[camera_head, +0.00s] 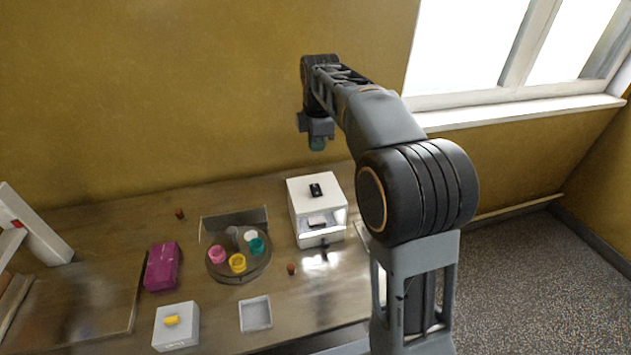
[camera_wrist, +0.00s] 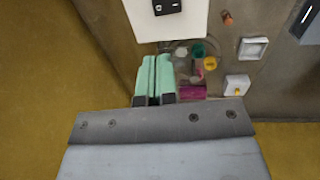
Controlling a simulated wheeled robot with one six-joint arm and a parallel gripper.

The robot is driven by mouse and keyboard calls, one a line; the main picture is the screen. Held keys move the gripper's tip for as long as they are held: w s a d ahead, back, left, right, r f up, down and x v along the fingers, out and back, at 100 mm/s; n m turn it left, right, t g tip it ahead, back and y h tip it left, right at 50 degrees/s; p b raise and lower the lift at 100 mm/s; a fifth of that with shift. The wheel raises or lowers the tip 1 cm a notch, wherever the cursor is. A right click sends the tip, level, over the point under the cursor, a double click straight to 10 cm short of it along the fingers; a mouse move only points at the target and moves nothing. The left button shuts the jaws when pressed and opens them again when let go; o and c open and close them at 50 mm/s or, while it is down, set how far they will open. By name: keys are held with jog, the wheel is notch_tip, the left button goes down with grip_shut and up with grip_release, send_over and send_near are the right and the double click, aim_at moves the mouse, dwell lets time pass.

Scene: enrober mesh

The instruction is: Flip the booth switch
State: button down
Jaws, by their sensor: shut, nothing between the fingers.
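The booth (camera_head: 300,203) is a white box with a lit open front, standing on the table right of the middle. The booth switch (camera_head: 316,190) is a small black rocker on its top. In the wrist view, the booth (camera_wrist: 150,27) is at the top edge, with the switch (camera_wrist: 167,5) partly cut off by the frame. My gripper (camera_head: 317,144) is above the booth's back edge in the head view, clear of the switch. Its green fingers (camera_wrist: 156,60) are shut together with nothing between them.
Left of the booth is a round turntable (camera_head: 240,276) with coloured cups. Nearby are a magenta box (camera_head: 162,267), a white box with a yellow knob (camera_head: 177,338) and a shallow tray (camera_head: 255,325). The yellow wall (camera_head: 200,80) stands close behind the table.

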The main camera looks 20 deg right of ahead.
aim_at(315, 186)
dwell(0.3)
jog(key=f, duration=0.4)
jog(key=w+f+p, duration=0.1)
jog(key=f, duration=0.4)
jog(key=f+p, duration=0.1)
jog(key=f, duration=0.3)
jog(key=shift+w+f, duration=0.3)
jog(key=shift+w, duration=0.05)
jog(key=shift+f, duration=0.15)
